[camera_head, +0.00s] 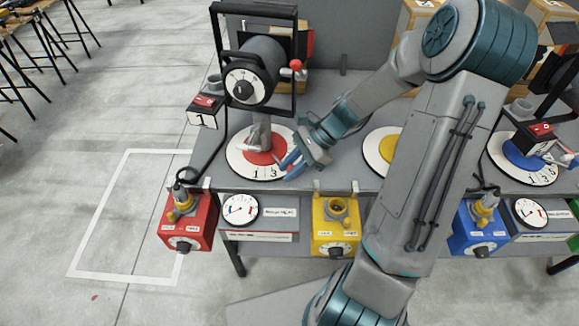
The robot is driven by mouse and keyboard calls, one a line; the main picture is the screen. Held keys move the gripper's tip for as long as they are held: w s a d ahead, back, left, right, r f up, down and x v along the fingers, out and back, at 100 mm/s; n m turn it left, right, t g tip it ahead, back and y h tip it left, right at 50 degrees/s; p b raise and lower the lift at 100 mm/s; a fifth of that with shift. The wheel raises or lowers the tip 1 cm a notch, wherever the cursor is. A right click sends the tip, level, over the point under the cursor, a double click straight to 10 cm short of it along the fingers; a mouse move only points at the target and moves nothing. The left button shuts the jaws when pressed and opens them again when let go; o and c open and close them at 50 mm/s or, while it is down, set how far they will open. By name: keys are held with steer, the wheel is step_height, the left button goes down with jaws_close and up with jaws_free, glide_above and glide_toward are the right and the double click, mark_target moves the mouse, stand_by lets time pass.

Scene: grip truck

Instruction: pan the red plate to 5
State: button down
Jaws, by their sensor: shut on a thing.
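The red plate (254,157) is a red disc with a white numbered rim, lying on the grey bench left of centre. A lamp (251,85) with a dial on its front stands above it on a grey post. Digits at the front of the rim include a 1 and a 3; I cannot make out a 5. My gripper (290,160) comes from the right, low over the plate's right edge, its blue fingers shut there. The held part, at the plate's edge, is mostly hidden by the fingers.
A yellow plate (386,146) is partly behind my arm; a blue plate (518,158) is at right. Red (187,228), yellow (334,232) and blue (481,238) boxes hang at the bench front. A black cable runs left of the red plate. Floor at left is open.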

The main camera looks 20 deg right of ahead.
steer(key=shift+w+d+r+n+g+p, duration=0.2)
steer(key=shift+w+d+n+g+p, duration=0.1)
steer(key=shift+d+n+p, duration=0.1)
steer(key=shift+w+d+f+n+g+p, duration=0.1)
steer(key=shift+w+d+n+g+p, duration=0.1)
steer(key=shift+d+n+g, duration=0.3)
steer(key=shift+w+d+f+n+g+p, duration=0.1)
steer(key=shift+w+d+n+g+p, duration=0.15)
steer(key=shift+d+n, duration=0.35)
steer(key=c, duration=1.2)
jaws_free()
steer(key=shift+c, duration=0.2)
steer(key=shift+d, duration=0.1)
steer(key=b+v, duration=0.1)
steer(key=v, duration=1.2)
steer(key=shift+r, duration=0.45)
steer(key=shift+w, duration=0.1)
